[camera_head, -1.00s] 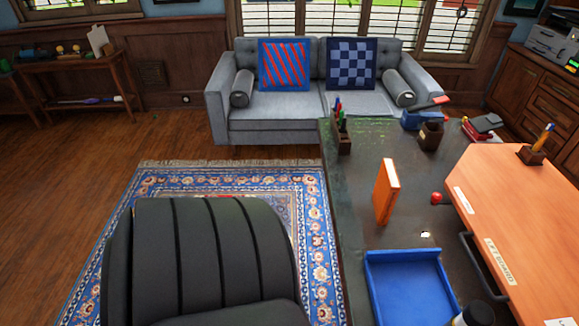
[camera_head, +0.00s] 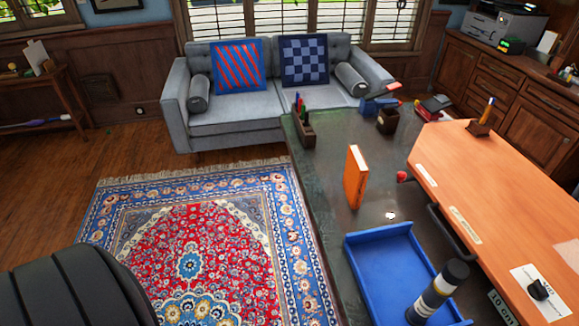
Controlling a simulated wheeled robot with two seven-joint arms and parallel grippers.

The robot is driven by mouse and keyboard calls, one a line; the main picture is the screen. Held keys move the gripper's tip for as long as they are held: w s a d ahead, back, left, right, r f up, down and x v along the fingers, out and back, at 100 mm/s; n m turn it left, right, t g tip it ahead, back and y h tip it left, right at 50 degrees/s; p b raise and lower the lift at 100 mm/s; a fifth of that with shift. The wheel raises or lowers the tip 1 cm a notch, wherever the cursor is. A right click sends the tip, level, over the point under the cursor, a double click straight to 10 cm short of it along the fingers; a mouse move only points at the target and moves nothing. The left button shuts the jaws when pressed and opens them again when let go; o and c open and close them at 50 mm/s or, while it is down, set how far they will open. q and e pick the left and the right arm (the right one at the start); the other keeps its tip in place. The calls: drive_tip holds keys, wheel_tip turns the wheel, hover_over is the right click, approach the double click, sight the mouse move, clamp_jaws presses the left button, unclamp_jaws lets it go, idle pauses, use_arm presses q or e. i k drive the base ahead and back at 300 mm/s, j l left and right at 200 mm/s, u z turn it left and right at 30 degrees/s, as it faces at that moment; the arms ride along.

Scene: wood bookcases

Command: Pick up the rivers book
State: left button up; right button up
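An orange book (camera_head: 356,177) stands upright on the dark desk (camera_head: 322,172), near its left edge. I cannot read a title, so I cannot tell whether it is the rivers book. No other standing book shows clearly. Neither of my grippers is in view.
A blue tray (camera_head: 372,247) with a dark bottle (camera_head: 438,290) is in front of the book. An orange raised desktop (camera_head: 500,180) lies to the right. A black chair (camera_head: 75,290) stands on the rug (camera_head: 190,235) at lower left. A sofa (camera_head: 235,121) stands behind.

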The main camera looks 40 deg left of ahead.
sight(356, 169)
drive_tip(key=k+u, duration=0.15)
drive_tip(key=u, duration=0.55)
